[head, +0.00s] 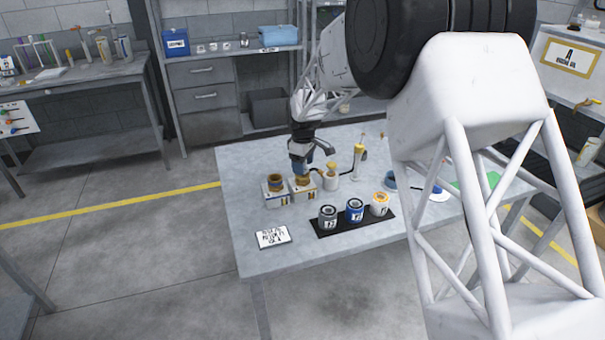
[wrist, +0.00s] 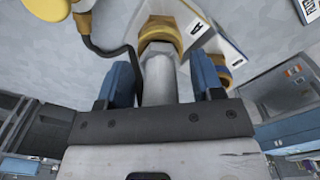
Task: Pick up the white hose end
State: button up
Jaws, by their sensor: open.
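My gripper (head: 301,168) points down over the table at the boxed stations with gold-brown tops. In the wrist view its two blue fingers (wrist: 165,88) are open, one on each side of a pale grey-white cylinder, which looks like the white hose end (wrist: 168,72). Gaps show between the cylinder and both fingers. A yellow-gold ring (wrist: 163,27) surrounds its far part, on a white station marked A (wrist: 215,40). A dark hose (wrist: 113,52) curves from a yellow part at upper left and passes behind the left finger. The cylinder's near end is hidden by my gripper.
A second station (head: 275,190) stands left of my gripper. A white post with a yellow top (head: 331,178) and a pump bottle (head: 359,158) stand to the right. A sign (head: 273,237) lies at front left.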

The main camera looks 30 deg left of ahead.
dwell(0.4)
grip_shut()
jog(key=shift+r, duration=0.15)
jog(key=shift+r, duration=4.9)
